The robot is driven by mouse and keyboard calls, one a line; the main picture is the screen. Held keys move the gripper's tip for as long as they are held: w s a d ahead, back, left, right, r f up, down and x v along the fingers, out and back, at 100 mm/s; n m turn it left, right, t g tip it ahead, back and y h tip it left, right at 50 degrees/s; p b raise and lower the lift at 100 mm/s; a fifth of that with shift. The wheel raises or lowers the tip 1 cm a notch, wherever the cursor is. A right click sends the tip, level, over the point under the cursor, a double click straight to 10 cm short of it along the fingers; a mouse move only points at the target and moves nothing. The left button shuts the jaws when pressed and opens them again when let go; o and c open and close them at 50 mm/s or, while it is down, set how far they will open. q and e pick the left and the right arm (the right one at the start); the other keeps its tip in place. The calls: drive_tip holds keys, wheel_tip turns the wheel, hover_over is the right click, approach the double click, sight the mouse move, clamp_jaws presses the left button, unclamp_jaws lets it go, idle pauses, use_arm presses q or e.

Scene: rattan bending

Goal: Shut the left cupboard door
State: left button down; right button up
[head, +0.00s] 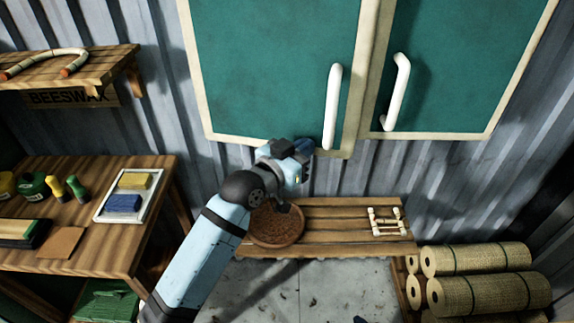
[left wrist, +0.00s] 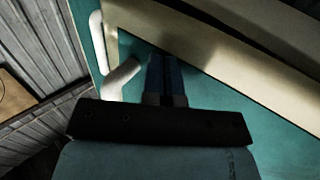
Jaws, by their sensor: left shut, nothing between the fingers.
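The left cupboard door (head: 270,65) is a green panel in a cream frame, with a white bar handle (head: 333,105) near its right edge. Its lower right corner hangs lower than the right door's edge, so it looks slightly ajar. The right door (head: 455,70) has its own white handle (head: 397,92) and looks closed. My left gripper (head: 303,147) is shut and empty at the left door's bottom edge, left of the handle's lower end. In the left wrist view the shut fingers (left wrist: 165,75) lie before the green panel, beside a white handle (left wrist: 121,78); contact is unclear. My right gripper is not in view.
Below the cupboard is a slatted bench (head: 340,215) with a round brown tray (head: 276,228) and a small pale frame (head: 386,222). Rolled woven mats (head: 475,258) are stacked at lower right. A wooden workbench (head: 85,215) with pots and blocks stands left.

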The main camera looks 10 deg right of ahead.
sight(312, 130)
use_arm(q)
drive_tip(key=w+d, duration=0.1)
drive_tip(key=w+d+b, duration=0.1)
drive_tip(key=w, duration=0.1)
drive_tip(key=shift+w+f, duration=0.1)
drive_tip(key=shift+w, duration=0.2)
drive_tip(key=shift+w+d, duration=0.35)
drive_tip(key=shift+w, duration=0.45)
drive_tip(key=shift+r, duration=0.35)
drive_tip(key=shift+r, duration=0.15)
